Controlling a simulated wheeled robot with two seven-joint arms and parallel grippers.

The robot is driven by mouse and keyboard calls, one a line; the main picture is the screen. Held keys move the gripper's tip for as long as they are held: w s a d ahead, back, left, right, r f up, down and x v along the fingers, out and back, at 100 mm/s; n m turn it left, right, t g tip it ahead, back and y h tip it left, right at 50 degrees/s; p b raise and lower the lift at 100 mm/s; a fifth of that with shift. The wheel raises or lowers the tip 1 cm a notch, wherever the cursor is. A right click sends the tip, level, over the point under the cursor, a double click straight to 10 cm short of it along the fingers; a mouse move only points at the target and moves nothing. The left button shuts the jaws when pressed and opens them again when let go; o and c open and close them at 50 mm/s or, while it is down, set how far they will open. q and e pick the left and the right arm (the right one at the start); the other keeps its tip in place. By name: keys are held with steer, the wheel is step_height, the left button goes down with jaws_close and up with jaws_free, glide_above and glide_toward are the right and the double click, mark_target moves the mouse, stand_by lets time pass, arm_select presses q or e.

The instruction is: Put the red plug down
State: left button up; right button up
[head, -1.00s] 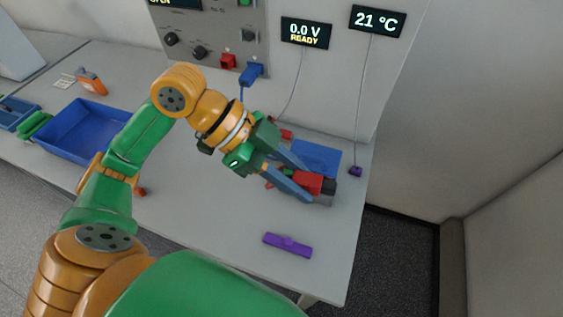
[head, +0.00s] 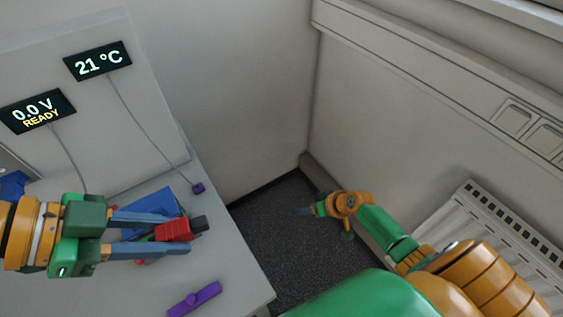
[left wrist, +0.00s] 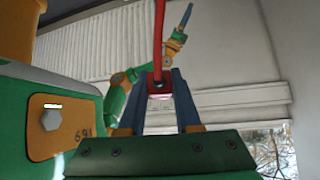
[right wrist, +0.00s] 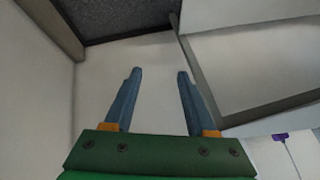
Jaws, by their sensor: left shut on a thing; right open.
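The red plug (head: 172,229) with a dark end is between the fingers of my left gripper (head: 187,232), which is shut on it above the table (head: 235,275). In the left wrist view the plug (left wrist: 157,88) sits between the fingertips and a red cable rises from it. The blue pad (head: 153,203) lies just beyond, partly hidden by the gripper. I cannot tell the plug's height above the table. My right gripper (head: 302,210) is away from the table over the dark floor; in the right wrist view it is open and empty (right wrist: 158,74).
A purple bar (head: 194,298) lies near the table's front edge. A small purple probe (head: 198,188) is on a cord at the right edge. Display panels (head: 97,61) read 21 °C and 0.0 V READY. A radiator (head: 490,230) stands at the right wall.

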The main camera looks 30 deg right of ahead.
arm_select(q)
steer(key=shift+a, duration=0.1)
arm_select(e)
steer(key=w+a+r+n+y, duration=0.2)
steer(key=r, duration=0.7)
steer(key=w+a+r+n+t+y, duration=0.1)
steer(key=a+r+n+y, duration=0.2)
steer(key=r, duration=0.6)
steer(key=w+a+r+n+y, duration=0.2)
steer(key=r, duration=0.7)
arm_select(q)
steer(key=shift+s, duration=0.15)
arm_select(e)
steer(key=s+a+r+n+g+y, duration=0.2)
steer(key=s+a+r+n+g, duration=0.15)
steer(key=s+r+n, duration=0.35)
steer(key=s+a+r+n+g+y, duration=0.1)
steer(key=s+a+r+n+g, duration=0.25)
steer(key=s+r, duration=0.4)
steer(key=x, duration=1.2)
steer(key=shift+f+n, duration=0.3)
steer(key=shift+n, duration=0.15)
steer(key=shift+s+y, duration=0.1)
steer(key=shift+y, duration=0.2)
